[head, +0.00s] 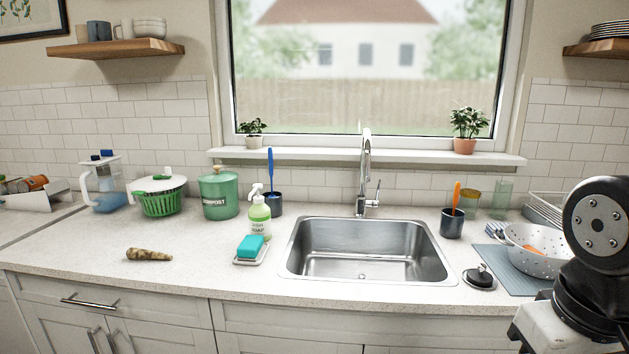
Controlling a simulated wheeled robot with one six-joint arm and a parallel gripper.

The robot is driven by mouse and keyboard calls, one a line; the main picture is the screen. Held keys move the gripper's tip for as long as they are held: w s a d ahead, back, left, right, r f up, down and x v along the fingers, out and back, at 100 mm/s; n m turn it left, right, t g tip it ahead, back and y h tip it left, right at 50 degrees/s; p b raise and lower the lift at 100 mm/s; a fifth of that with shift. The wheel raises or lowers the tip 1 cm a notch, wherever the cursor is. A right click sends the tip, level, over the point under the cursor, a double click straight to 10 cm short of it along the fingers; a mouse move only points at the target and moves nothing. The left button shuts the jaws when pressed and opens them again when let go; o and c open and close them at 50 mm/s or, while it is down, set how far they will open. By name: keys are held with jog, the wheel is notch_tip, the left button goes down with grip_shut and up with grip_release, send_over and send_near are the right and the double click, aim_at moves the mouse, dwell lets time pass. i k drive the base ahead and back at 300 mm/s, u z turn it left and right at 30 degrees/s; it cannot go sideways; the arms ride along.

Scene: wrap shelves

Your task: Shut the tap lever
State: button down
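The chrome tap (364,170) stands upright behind the sink, in the middle of the head view. Its lever (377,190) is on the right side of the tap body and points upward. No water stream is clearly visible under the spout. The steel sink (366,222) in front of it looks empty. Part of my arm shows at the right edge of the view, well to the right of the tap. My gripper is outside the view.
A dark cup with an orange-handled tool (451,224) stands right of the sink. Left of the sink are a soap bottle (260,220) and a sponge on a dish (240,261). The windowsill (410,156) runs behind the tap.

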aim_at(375, 203)
jog(key=u, duration=0.3)
jog(key=i, duration=1.45)
jog(key=z, duration=0.55)
